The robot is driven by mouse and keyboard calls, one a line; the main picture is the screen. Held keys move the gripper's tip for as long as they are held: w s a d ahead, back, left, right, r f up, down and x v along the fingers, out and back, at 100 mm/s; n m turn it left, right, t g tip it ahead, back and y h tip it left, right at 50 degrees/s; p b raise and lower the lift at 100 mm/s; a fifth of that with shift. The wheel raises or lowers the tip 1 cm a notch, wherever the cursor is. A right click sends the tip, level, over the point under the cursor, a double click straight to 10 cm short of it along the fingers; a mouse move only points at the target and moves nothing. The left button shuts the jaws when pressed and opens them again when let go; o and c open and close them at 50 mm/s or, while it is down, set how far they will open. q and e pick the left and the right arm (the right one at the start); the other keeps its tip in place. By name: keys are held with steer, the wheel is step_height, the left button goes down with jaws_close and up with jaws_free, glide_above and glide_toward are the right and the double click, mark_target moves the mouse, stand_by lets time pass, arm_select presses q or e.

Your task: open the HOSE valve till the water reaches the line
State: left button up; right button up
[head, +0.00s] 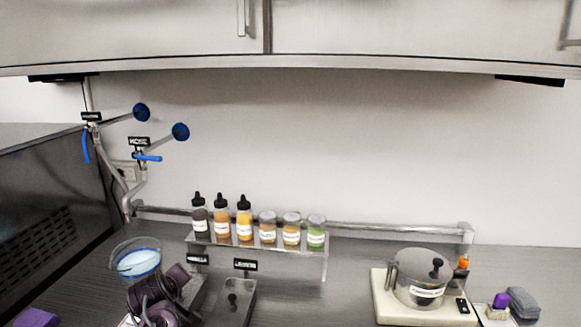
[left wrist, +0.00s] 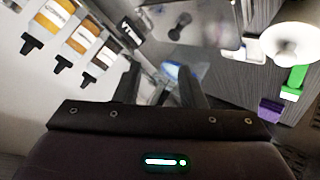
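Two pipe valves are on the left wall in the head view. One blue lever (head: 86,147) hangs down; the other blue lever (head: 148,158) lies level below a black label (head: 139,141). The label lettering is too small to read surely. A clear round vessel (head: 138,260) holding pale blue water stands below the pipes; I cannot make out a fill line. My purple left arm is just in front of it, its fingertips hard to make out. In the left wrist view my left gripper (left wrist: 160,88) has its fingers apart, with something blue and blurred beyond them. My right gripper is out of view.
Several bottles and jars (head: 245,228) stand on a shelf along the back wall. A lidded pot (head: 419,280) sits on a pale base at right, beside a grey sponge-like block (head: 522,302). Cabinets (head: 400,30) overhang above.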

arm_select(q)
steer(key=s+d+f+m+g+h, duration=0.1)
steer(key=s+d+f+m+g, duration=0.2)
steer(key=s, duration=0.8)
steer(key=s+d+f+m+g+h, duration=0.1)
steer(key=s+d+f+m, duration=0.3)
steer(key=s, duration=0.7)
steer(key=s+d+f+m+g+h, duration=0.1)
steer(key=s+d+f+m+g, duration=0.3)
steer(key=s, duration=0.7)
step_height(320, 180, down, 31)
steer(key=s+a+m+b, duration=0.2)
steer(key=s+a+f+b, duration=0.1)
steer(key=s+a+f, duration=0.1)
steer(key=s+f, duration=0.8)
steer(key=s+a+f+g+b, duration=0.1)
steer(key=s+f, duration=0.9)
steer(key=shift+a+f, duration=0.35)
steer(key=shift+a, duration=0.05)
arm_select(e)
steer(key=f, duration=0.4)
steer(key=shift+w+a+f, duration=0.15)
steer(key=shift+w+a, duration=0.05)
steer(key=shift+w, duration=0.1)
arm_select(q)
steer(key=shift+s, duration=0.1)
